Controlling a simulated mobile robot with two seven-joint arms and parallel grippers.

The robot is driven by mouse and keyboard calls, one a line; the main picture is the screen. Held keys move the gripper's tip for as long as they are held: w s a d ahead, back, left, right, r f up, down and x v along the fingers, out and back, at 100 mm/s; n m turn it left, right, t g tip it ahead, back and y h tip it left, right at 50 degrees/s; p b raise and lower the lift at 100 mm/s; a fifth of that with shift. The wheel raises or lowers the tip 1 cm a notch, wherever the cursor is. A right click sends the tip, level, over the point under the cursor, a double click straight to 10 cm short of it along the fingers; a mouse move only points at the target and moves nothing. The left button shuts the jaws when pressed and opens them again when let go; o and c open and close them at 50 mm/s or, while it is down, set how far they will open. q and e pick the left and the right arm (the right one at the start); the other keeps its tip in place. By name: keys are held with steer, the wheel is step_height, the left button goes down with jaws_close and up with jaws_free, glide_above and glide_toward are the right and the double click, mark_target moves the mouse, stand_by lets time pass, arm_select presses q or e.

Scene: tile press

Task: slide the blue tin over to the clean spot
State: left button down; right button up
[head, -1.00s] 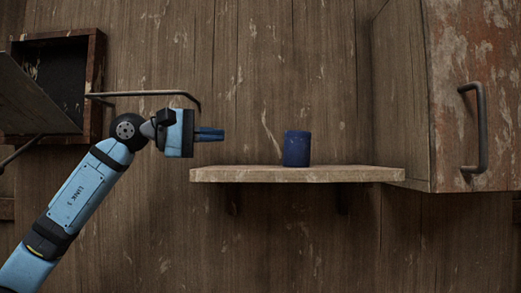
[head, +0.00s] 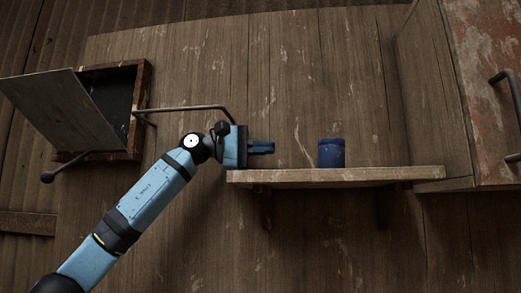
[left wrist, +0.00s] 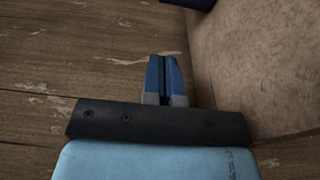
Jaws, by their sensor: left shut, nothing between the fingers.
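My left gripper (head: 270,147) is shut and empty, just above the left part of the shelf. Its fingers point right toward the tin, with a clear gap between them. In the left wrist view the shut fingers (left wrist: 163,62) are in the middle, beside the shelf surface (left wrist: 265,60). Only a dark blue edge of the tin (left wrist: 192,3) shows at the top there. I cannot make out a distinct clean spot. My right gripper is not in view.
An open wall box (head: 125,105) with a hinged door (head: 55,110) hangs at the left. A metal bar (head: 185,108) reaches from it above my left wrist. A rusty cabinet (head: 490,90) with a handle stands at the right. The shelf is bare on both sides of the tin.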

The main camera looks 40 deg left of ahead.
mark_target(331, 151)
arm_select(q)
steer(key=x, duration=0.6)
steer(key=shift+d, duration=0.1)
steer(key=d, duration=0.3)
steer(key=shift+s, duration=0.25)
steer(key=shift+d, duration=0.4)
steer(key=shift+d, duration=0.1)
steer(key=shift+s+d+f, duration=0.1)
steer(key=shift+s+d, duration=0.05)
steer(key=shift+d, duration=1.05)
steer(key=shift+a, duration=0.15)
